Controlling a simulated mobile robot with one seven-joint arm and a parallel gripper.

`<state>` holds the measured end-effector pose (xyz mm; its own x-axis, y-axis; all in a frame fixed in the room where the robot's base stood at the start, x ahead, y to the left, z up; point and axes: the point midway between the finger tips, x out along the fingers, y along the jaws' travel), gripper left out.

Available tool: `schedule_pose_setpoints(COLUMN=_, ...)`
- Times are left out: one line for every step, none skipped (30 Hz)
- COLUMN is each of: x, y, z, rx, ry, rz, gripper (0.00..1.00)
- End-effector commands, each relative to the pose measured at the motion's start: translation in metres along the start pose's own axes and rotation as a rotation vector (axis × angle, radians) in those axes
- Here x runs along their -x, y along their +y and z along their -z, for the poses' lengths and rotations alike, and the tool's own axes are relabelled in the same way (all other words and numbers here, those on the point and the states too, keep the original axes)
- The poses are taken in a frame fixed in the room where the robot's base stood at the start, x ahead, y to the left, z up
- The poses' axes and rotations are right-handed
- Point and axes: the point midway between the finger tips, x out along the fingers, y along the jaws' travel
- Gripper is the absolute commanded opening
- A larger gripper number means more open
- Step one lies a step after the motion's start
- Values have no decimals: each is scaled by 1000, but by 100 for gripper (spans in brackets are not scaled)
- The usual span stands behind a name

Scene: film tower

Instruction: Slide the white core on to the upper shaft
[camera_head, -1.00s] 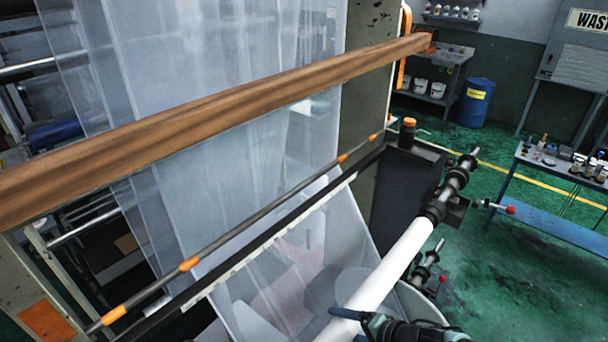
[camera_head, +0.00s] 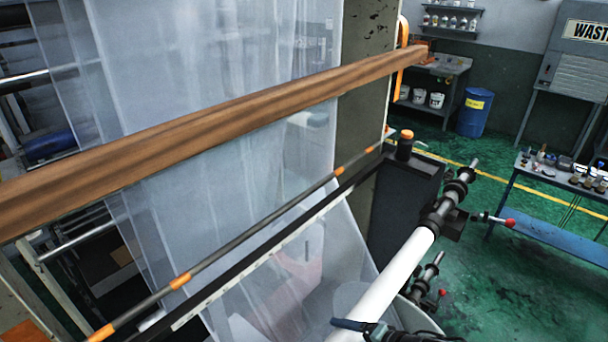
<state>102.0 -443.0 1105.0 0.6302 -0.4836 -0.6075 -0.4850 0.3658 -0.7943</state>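The white core (camera_head: 395,275) slants from the bottom edge up to the right. Its far end meets the dark collar on the upper shaft (camera_head: 462,183); I cannot tell how much shaft is inside the core. My gripper (camera_head: 352,326) is at the bottom edge, at the near part of the core. One dark blue finger lies across the core, and the gripper appears shut on it; the other finger is hidden. The lower shaft (camera_head: 428,276) sits below and right of the core, with a red knob beside it.
A wooden beam (camera_head: 220,125) crosses above clear film. A thin bar with orange bands (camera_head: 240,238) runs below it. A dark cabinet (camera_head: 408,195) with an orange-capped jar stands behind the shafts. A blue bench (camera_head: 555,232) is at right, with open green floor between.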

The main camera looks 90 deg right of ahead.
Motion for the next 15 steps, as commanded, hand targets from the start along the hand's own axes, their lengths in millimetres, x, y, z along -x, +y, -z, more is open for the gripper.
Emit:
schedule_pose_setpoints(x=0, y=-2, z=2, rx=1, ry=-1, rz=2, gripper=0)
schedule_pose_setpoints(x=0, y=-2, z=2, rx=1, ry=-1, rz=2, gripper=0)
schedule_pose_setpoints(x=0, y=-2, z=3, rx=1, ry=-1, rz=3, gripper=0)
schedule_pose_setpoints(x=0, y=-2, z=4, rx=1, ry=-2, rz=3, gripper=0)
schedule_pose_setpoints(x=0, y=-2, z=5, rx=1, ry=-2, rz=3, gripper=0)
schedule_pose_setpoints(x=0, y=-3, z=6, rx=1, ry=-2, rz=3, gripper=0)
schedule_pose_setpoints(x=0, y=-3, z=6, rx=1, ry=-2, rz=4, gripper=0)
schedule_pose_setpoints(x=0, y=-3, z=7, rx=1, ry=-2, rz=4, gripper=0)
schedule_pose_setpoints(x=0, y=-3, z=8, rx=0, ry=-2, rz=4, gripper=0)
schedule_pose_setpoints(x=0, y=-3, z=8, rx=0, ry=-2, rz=4, gripper=0)
schedule_pose_setpoints(x=0, y=-3, z=8, rx=0, ry=-1, rz=4, gripper=0)
schedule_pose_setpoints(x=0, y=-3, z=8, rx=0, ry=-1, rz=4, gripper=0)
schedule_pose_setpoints(x=1, y=-3, z=9, rx=1, ry=0, rz=3, gripper=0)
schedule_pose_setpoints(x=1, y=-3, z=9, rx=1, ry=0, rz=3, gripper=0)
schedule_pose_setpoints(x=1, y=-3, z=9, rx=1, ry=1, rz=3, gripper=0)
